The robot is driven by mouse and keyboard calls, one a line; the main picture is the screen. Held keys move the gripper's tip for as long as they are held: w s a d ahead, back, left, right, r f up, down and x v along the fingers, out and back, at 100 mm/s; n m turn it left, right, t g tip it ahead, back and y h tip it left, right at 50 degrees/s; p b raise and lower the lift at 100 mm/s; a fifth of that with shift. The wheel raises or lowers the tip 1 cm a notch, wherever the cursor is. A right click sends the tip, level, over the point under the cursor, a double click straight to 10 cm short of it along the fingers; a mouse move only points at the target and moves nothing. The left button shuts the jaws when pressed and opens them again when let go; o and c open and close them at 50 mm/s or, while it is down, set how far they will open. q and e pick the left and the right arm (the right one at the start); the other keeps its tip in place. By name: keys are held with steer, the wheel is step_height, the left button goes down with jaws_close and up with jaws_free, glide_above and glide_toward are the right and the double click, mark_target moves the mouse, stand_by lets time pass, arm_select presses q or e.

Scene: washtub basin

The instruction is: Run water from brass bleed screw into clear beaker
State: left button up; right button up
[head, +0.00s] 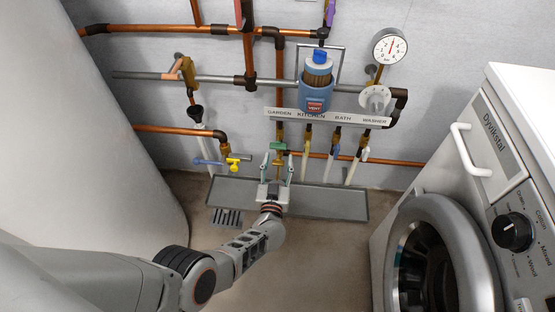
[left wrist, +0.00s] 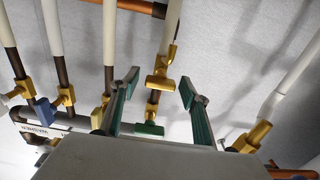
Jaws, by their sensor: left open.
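My left gripper (head: 278,162) is open in front of the wall pipes, below the green valve handle (head: 278,146) on the garden pipe. In the left wrist view its fingers stand on either side of a brass fitting with a short crosspiece (left wrist: 160,83), which looks like the bleed screw; I see no grip on it. The green handle also shows in the left wrist view (left wrist: 148,129). I cannot make out a clear beaker in either view. My right gripper is not in view.
A grey tray (head: 330,202) lies on the floor under the pipes, near a drain grate (head: 227,217). A washing machine (head: 475,190) stands at the right. A blue filter (head: 317,90) and gauge (head: 389,46) hang above.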

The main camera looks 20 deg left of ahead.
arm_select(q)
steer(key=c, duration=1.1)
steer(key=shift+n, duration=0.3)
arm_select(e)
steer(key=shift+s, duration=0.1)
arm_select(q)
steer(key=shift+n, duration=0.5)
steer(key=shift+s+a+n+b, duration=0.1)
steer(key=shift+n+b, duration=0.25)
steer(key=shift+n, duration=2.25)
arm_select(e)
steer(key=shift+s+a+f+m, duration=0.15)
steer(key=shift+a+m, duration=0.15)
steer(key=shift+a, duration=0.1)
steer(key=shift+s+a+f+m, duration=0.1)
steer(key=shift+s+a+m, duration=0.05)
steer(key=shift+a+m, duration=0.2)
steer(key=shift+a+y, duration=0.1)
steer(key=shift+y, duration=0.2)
